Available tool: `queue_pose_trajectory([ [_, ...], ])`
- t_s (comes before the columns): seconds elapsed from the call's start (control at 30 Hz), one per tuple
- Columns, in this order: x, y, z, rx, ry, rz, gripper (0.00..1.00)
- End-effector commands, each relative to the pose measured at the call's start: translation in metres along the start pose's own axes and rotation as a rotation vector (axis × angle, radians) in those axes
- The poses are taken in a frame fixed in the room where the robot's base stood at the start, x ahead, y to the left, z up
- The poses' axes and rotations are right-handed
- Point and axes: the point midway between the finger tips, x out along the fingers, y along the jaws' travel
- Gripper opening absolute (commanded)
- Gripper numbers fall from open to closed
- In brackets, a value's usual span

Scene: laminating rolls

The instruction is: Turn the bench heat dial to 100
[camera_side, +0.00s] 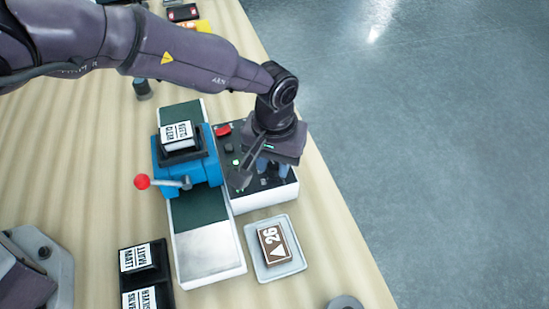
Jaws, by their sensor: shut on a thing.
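The bench control box (266,198) has a white front and a dark sloped top with a red switch (222,131) and small green lights. My gripper (264,176) points down over the right part of its top. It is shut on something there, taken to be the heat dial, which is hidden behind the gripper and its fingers. The dial's setting and markings cannot be read.
A blue press (205,166) with a red-knobbed lever (142,181) stands left of the box on a long green and white bed (208,255). Black holders with labelled blocks (145,257) stand front left. The bench's right edge is close.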

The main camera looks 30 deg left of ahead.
Motion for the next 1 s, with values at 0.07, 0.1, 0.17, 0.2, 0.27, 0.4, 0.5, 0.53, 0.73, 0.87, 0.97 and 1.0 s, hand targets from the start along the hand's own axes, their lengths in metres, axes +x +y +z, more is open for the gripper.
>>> queue_pose_trajectory([
  [0.07, -0.0005, 0.0001, 0.0007, -0.061, -0.003, 0.0, 0.05],
  [0.1, -0.0005, 0.0001, 0.0007, -0.097, -0.003, 0.0, 0.05],
  [0.17, -0.0004, 0.0002, 0.0008, -0.153, -0.003, 0.0, 0.05],
  [0.2, -0.0005, 0.0002, 0.0009, -0.19, -0.003, -0.001, 0.05],
  [0.27, -0.0005, 0.0002, 0.0009, -0.248, -0.003, -0.001, 0.05],
  [0.4, -0.0005, 0.0003, 0.001, -0.38, -0.003, -0.001, 0.05],
  [0.5, -0.0006, 0.0003, 0.0011, -0.473, -0.003, -0.001, 0.05],
  [0.53, -0.0006, 0.0003, 0.0011, -0.5, -0.003, -0.001, 0.05],
  [0.73, -0.0007, 0.0002, 0.001, -0.661, -0.003, -0.002, 0.05],
  [0.87, -0.0007, 0.0002, 0.0009, -0.745, -0.003, -0.002, 0.05],
  [0.97, -0.0008, 0.0003, 0.0009, -0.794, -0.003, -0.002, 0.05],
  [1.0, -0.0008, 0.0003, 0.001, -0.811, -0.003, -0.002, 0.05],
])
